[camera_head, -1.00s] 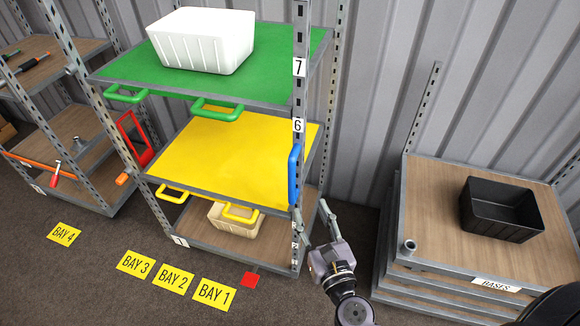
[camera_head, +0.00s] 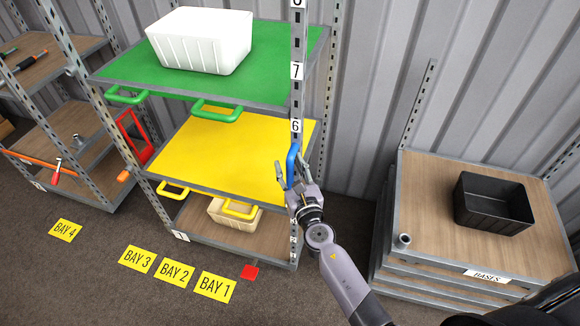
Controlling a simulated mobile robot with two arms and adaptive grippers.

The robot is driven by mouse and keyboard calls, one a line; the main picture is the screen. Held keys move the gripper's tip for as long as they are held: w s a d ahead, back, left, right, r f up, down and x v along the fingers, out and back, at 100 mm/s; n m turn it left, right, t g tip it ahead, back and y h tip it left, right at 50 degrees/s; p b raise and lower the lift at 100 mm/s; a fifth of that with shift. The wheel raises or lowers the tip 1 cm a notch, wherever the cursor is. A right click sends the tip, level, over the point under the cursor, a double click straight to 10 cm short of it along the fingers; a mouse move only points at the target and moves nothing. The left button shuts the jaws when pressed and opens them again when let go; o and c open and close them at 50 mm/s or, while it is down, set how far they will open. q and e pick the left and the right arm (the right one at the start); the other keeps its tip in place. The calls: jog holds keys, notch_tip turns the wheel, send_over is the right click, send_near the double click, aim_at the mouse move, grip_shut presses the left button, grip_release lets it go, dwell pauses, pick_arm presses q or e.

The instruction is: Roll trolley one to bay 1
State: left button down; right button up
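The trolley with a green upper shelf (camera_head: 120,69), a yellow middle shelf (camera_head: 200,150) and a wooden bottom deck (camera_head: 190,222) stands in the middle; a small plate (camera_head: 181,237) at its lower corner seems to read 1. A blue upright handle (camera_head: 292,160) is on its right front post. My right gripper (camera_head: 293,172) is at this handle, fingers apart on either side of it; contact is unclear. The yellow BAY 1 label (camera_head: 216,286) lies on the floor in front of the trolley. My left gripper is out of view.
A white bin (camera_head: 200,42) is on the green shelf; a beige bin (camera_head: 235,217) is on the bottom deck. A BASES stack (camera_head: 430,210) with a black bin (camera_head: 494,205) stands right. Another trolley (camera_head: 85,165) stands left.

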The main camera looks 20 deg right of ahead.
jog(key=shift+c, duration=0.2)
grip_shut()
dwell(0.6)
